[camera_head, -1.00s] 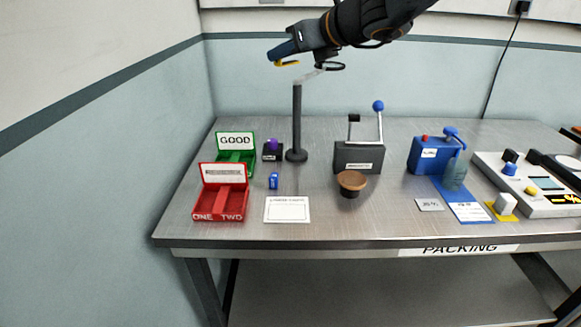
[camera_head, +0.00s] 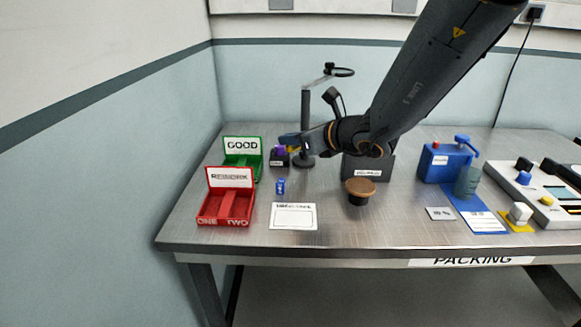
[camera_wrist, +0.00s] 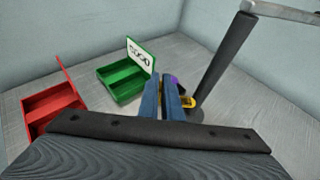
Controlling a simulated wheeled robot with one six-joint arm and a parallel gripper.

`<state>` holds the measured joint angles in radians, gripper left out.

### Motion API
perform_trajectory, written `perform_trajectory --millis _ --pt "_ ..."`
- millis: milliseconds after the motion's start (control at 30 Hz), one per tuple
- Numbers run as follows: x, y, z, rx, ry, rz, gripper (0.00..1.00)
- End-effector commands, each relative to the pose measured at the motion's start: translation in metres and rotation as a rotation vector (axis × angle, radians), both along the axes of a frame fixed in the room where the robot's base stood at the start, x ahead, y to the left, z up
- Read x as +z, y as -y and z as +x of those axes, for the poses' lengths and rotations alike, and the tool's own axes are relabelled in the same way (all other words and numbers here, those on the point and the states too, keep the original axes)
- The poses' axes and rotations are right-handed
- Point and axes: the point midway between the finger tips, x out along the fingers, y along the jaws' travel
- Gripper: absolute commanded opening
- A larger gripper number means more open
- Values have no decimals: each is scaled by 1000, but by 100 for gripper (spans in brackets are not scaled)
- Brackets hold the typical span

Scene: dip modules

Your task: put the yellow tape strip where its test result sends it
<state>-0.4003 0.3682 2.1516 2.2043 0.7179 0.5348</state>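My gripper (camera_head: 291,141) is above the back left of the table, close to the green GOOD tray (camera_head: 243,172). Its blue fingers (camera_wrist: 162,100) are nearly together. The yellow tape strip (camera_wrist: 188,102) shows at the fingertips in the wrist view, mostly behind the fingers, and appears gripped between them. The red REWORK tray (camera_head: 226,208) has two compartments marked ONE and TWO and stands in front of the green tray. The green tray also shows left of the fingers in the wrist view (camera_wrist: 122,82). No test result is readable.
A dark block with a purple top (camera_head: 280,157) and a post with a ring (camera_head: 306,115) stand beside the gripper. A small blue item (camera_head: 280,186), a white card (camera_head: 293,216) and a brown-topped round object (camera_head: 360,190) are in front. A blue pump device (camera_head: 447,162) stands right.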

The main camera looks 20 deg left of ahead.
Motion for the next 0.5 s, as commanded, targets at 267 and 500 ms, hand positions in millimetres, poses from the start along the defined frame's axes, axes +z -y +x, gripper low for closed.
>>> perform_trajectory --millis 267,500 --pt "-37 0 0 1 0 1 0" --pt "-68 0 0 1 -3 0 0"
